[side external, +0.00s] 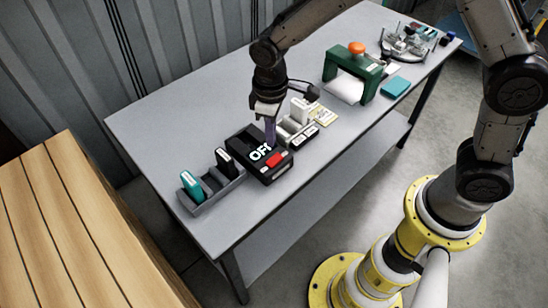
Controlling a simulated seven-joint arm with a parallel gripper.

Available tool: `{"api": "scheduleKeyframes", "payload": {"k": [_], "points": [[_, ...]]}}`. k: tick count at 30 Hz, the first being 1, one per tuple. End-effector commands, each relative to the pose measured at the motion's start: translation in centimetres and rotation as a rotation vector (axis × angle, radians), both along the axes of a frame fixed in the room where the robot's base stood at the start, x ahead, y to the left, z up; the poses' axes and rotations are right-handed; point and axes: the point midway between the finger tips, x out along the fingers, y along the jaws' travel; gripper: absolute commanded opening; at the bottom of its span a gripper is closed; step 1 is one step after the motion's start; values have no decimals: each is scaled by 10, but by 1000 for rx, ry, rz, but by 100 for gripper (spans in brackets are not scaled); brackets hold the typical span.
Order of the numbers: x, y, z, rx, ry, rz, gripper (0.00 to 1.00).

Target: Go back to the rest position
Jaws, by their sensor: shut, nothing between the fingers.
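My gripper (270,135) points down over the middle of the grey table (165,120), its fingers shut and empty. It is at the black box (245,142) with the white "OFF" lettering and a red switch (274,160). The fingertips overlap the lettering, and I cannot tell whether they touch the box. My arm comes in from the upper right.
Left of the box, a grey rack (213,194) holds a teal carton (189,187) and a black one (224,161). White cartons (299,109) stand just right of the box. Further right is a green frame (356,65) with an orange knob. A wooden crate (60,200) is at the left.

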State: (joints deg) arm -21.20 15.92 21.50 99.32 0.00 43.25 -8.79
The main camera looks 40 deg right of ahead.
Motion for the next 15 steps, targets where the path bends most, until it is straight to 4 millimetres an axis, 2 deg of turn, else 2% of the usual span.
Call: {"api": "scheduleKeyframes", "payload": {"k": [9, 11, 14, 15], "points": [[2, -3, 2, 2, -5, -9, 0], [6, -7, 13, 11, -28, -22, 0], [15, -19, 47, 36, -103, -56, 0], [15, -27, 64, 48, -136, -74, 0]]}}
